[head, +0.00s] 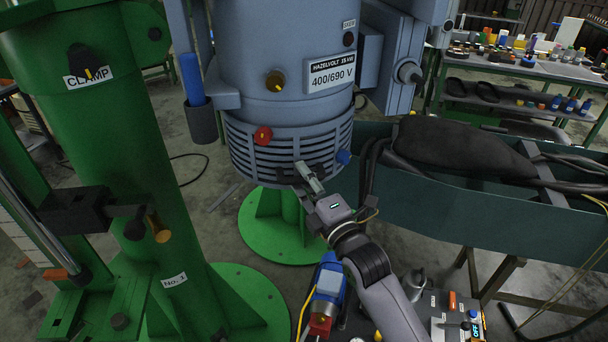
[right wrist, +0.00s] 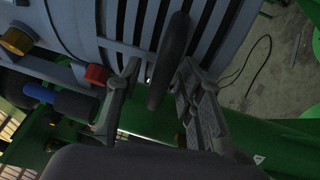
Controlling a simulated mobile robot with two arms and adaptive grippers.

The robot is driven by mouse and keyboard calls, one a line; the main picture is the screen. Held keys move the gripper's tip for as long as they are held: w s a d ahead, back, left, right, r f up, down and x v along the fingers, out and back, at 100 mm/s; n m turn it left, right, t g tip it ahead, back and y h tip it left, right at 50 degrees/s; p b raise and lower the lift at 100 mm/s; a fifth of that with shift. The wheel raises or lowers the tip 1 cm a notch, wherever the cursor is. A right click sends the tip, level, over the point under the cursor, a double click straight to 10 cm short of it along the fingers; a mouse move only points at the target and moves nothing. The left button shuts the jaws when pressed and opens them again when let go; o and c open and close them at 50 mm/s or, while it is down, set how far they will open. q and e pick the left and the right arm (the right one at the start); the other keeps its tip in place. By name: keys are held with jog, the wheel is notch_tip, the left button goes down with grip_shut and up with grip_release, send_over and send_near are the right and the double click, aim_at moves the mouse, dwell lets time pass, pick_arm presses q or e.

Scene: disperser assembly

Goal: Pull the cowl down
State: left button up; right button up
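The cowl (head: 290,148) is the blue-grey slatted band at the bottom of the large motor housing (head: 262,40). A dark handle (head: 322,171) sits on its front, partly covered by my right gripper (head: 309,177). In the right wrist view, the cowl's slats (right wrist: 125,22) fill the top, and the dark curved handle (right wrist: 170,62) stands between the two fingers of the right gripper (right wrist: 160,68). The fingers are apart, with gaps visible on both sides of the handle. My left gripper is out of view.
A green column (head: 95,150) labelled CLAMP stands left. A green round-based pedestal (head: 270,235) stands under the housing. A dark green trough (head: 460,200) with cables is right. A blue-and-red tool (head: 327,290) and a control box (head: 457,318) are below near my right arm.

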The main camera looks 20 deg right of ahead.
jog(key=shift+w, duration=0.1)
jog(key=shift+c, duration=0.2)
grip_shut()
dwell(0.7)
